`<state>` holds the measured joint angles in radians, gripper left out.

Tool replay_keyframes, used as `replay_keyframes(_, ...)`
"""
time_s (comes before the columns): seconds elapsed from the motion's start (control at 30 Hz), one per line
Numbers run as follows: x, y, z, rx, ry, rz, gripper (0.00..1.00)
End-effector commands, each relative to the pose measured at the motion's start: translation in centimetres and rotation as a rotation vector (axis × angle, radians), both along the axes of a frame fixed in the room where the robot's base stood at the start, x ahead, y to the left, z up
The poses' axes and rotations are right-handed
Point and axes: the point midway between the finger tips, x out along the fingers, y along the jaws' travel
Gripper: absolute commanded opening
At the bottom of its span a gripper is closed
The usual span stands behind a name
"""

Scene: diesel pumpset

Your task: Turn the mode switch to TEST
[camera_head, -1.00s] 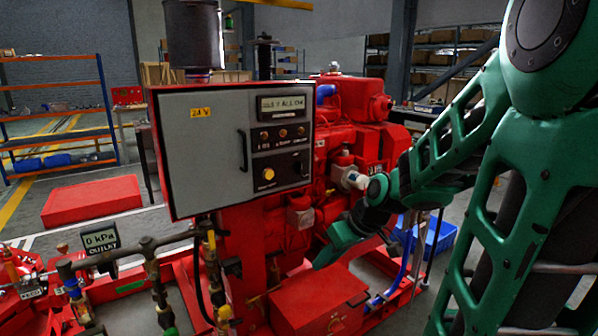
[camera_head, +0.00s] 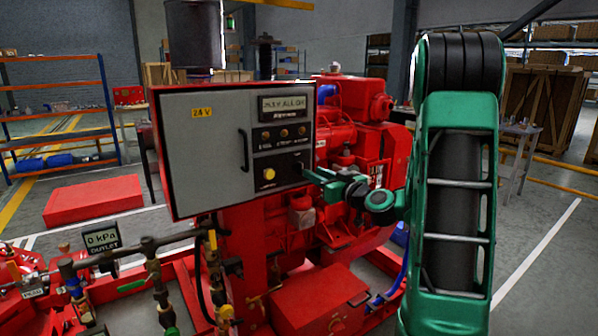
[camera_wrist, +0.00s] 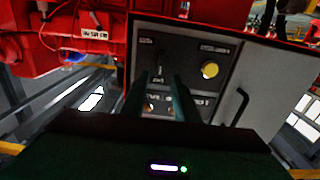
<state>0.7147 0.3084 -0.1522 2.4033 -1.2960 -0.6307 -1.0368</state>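The red control cabinet (camera_head: 160,150) with a grey door stands in the middle of the head view. Its black panel carries the mode switch (camera_wrist: 160,66), a small dark knob beside the round yellow button (camera_wrist: 209,70). In the head view the yellow button (camera_head: 268,174) shows, but the switch is too small and partly covered to read. My gripper (camera_wrist: 162,78) is open, its two dark fingers apart on either side of the switch in the picture. I cannot tell whether they touch it. In the head view my gripper (camera_head: 308,174) is at the panel's right edge.
A lit display (camera_head: 284,105) and a row of small indicators (camera_head: 283,133) sit above the button. A black door handle (camera_head: 243,150) stands out left of the panel. The red engine (camera_head: 350,130) is behind the cabinet; pipes and valves (camera_head: 150,260) are in front.

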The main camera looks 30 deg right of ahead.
Motion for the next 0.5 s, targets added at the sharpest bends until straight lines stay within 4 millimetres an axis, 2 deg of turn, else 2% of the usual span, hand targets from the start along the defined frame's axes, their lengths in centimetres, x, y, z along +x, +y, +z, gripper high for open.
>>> replay_keyframes(0.03,1.1,0.2,0.0,-0.002,-0.001,0.005,0.28)
replay_keyframes(0.2,4.0,0.4,0.1,-0.001,-0.002,0.005,0.28)
replay_keyframes(0.4,6.3,0.3,0.0,-0.001,-0.001,0.002,0.28)
replay_keyframes(0.5,6.8,0.3,0.0,0.001,-0.001,0.001,0.28)
